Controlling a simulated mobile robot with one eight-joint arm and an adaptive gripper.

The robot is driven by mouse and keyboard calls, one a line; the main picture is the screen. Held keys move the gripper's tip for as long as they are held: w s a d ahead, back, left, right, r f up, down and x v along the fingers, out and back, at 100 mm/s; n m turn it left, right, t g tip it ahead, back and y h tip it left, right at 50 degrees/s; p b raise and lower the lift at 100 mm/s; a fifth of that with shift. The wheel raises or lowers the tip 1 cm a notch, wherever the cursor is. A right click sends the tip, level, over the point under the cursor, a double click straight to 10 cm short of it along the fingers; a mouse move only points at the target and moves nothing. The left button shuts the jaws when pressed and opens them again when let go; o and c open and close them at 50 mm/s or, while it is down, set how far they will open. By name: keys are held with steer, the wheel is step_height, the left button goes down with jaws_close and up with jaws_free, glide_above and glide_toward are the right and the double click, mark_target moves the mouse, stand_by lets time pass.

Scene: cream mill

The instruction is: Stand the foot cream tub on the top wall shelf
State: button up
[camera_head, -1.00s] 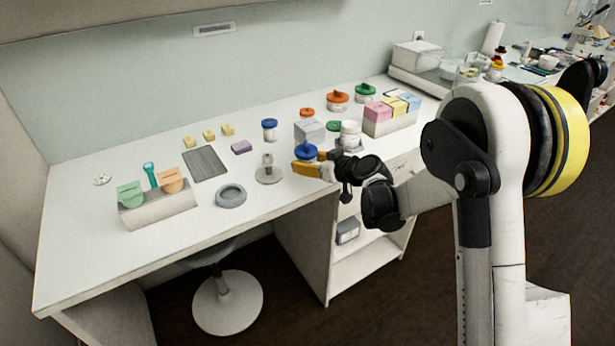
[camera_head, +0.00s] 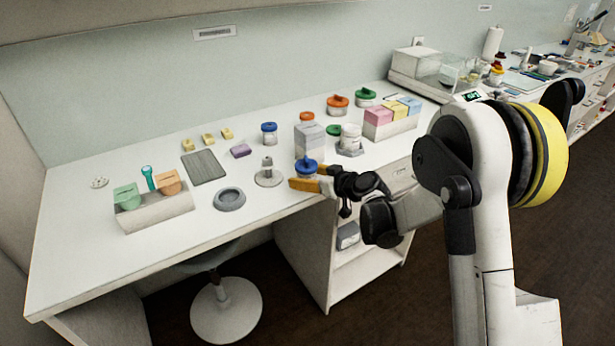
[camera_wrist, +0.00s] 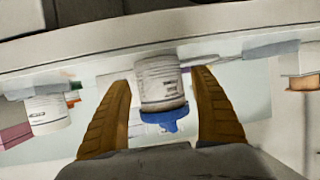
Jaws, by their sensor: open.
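A white tub with a blue lid (camera_head: 306,166) stands near the table's front edge; it also shows upside down in the wrist view (camera_wrist: 160,85). Its label is too blurred to read, so I cannot tell if it is the foot cream. My gripper (camera_head: 312,178) is open, its two orange-brown fingers on either side of this tub, with small gaps in the wrist view (camera_wrist: 170,112). A second blue-lidded tub (camera_head: 269,133) stands farther back. A broad overhang (camera_head: 120,14) crosses the top left; whether it is the wall shelf is unclear.
A grey carton (camera_head: 310,138) stands just behind the near tub, with a white jar (camera_head: 350,138) to its right. A grey stand (camera_head: 268,174) and grey dish (camera_head: 229,199) lie to the left. A box rack (camera_head: 390,126) is at right.

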steer(key=shift+r, duration=0.1)
steer(key=shift+d+r+p, duration=0.1)
steer(key=shift+r+p, duration=0.1)
steer(key=shift+p, duration=0.1)
steer(key=p+v, duration=0.3)
steer(key=v, duration=0.9)
steer(key=s+d+r+m+g+h, duration=0.1)
steer(key=s+d+r+m+h, duration=0.1)
steer(key=s+r, duration=0.35)
steer(key=s+d+r+m+g+h, duration=0.1)
steer(key=s+d+r+m+h, duration=0.15)
steer(key=s, duration=0.55)
steer(key=s+d+m+h, duration=0.2)
steer(key=s+d, duration=0.2)
steer(key=s, duration=0.4)
steer(key=s+d+m+g+h, duration=0.1)
steer(key=s+d+m+h, duration=0.1)
steer(key=s+d, duration=0.3)
steer(key=s, duration=0.4)
steer(key=shift+d+r+h, duration=0.15)
steer(key=shift+r+h, duration=0.2)
steer(key=shift+r, duration=0.05)
steer(key=shift+o, duration=0.7)
steer(key=shift+w, duration=0.1)
